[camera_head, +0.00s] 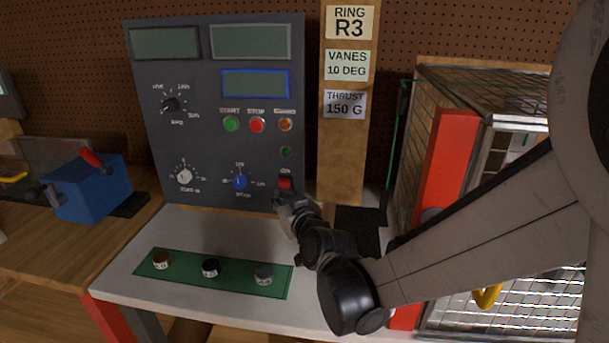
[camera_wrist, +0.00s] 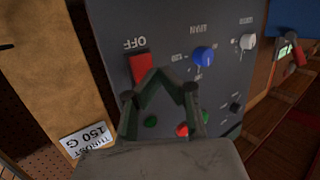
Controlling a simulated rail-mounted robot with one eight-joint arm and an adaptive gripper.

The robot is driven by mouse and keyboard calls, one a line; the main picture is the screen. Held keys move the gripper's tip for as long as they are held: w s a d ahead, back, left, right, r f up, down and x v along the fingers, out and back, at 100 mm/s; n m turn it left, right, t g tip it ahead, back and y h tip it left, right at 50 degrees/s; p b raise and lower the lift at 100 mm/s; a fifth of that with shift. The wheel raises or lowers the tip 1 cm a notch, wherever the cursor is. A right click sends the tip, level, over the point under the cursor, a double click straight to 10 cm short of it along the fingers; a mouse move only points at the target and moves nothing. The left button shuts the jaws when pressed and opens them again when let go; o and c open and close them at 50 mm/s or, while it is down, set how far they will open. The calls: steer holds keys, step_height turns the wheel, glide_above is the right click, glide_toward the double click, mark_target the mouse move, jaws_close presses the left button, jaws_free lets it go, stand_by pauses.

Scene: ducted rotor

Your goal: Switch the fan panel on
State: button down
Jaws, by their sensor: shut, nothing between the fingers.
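The fan panel (camera_head: 210,110) is an upright dark grey board; its displays look blank. Its red rocker switch (camera_head: 286,183) sits at the lower right, under an ON label. In the wrist view, which is upside down, the red switch (camera_wrist: 141,67) shows beside an OFF label (camera_wrist: 134,43). My gripper (camera_head: 283,198) is just in front of the switch's lower part. In the wrist view my gripper (camera_wrist: 160,73) is shut and empty, its tips overlapping the switch's edge. I cannot tell whether they touch it. The gripper partly hides the switch in both views.
Start, stop and orange buttons (camera_head: 257,125) sit above the switch, with a dark round lamp (camera_head: 286,151). A blue knob (camera_head: 240,182) is to its left. A labelled wooden post (camera_head: 346,150) and a wire cage (camera_head: 480,85) stand right. A green strip (camera_head: 215,273) with three knobs lies in front.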

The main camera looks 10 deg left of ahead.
steer(key=shift+w, duration=0.1)
steer(key=shift+w+r, duration=0.2)
steer(key=shift+w, duration=0.05)
steer(key=shift+w+r, duration=0.15)
steer(key=shift+w, duration=0.3)
stand_by(0.8)
steer(key=shift+s, duration=0.15)
steer(key=shift+s+f+b, duration=0.35)
steer(key=shift+s, duration=0.3)
steer(key=s, duration=0.1)
steer(key=s+f+b, duration=0.1)
steer(key=s, duration=0.1)
steer(key=s+f+b, duration=0.1)
steer(key=shift+s, duration=0.3)
stand_by(0.4)
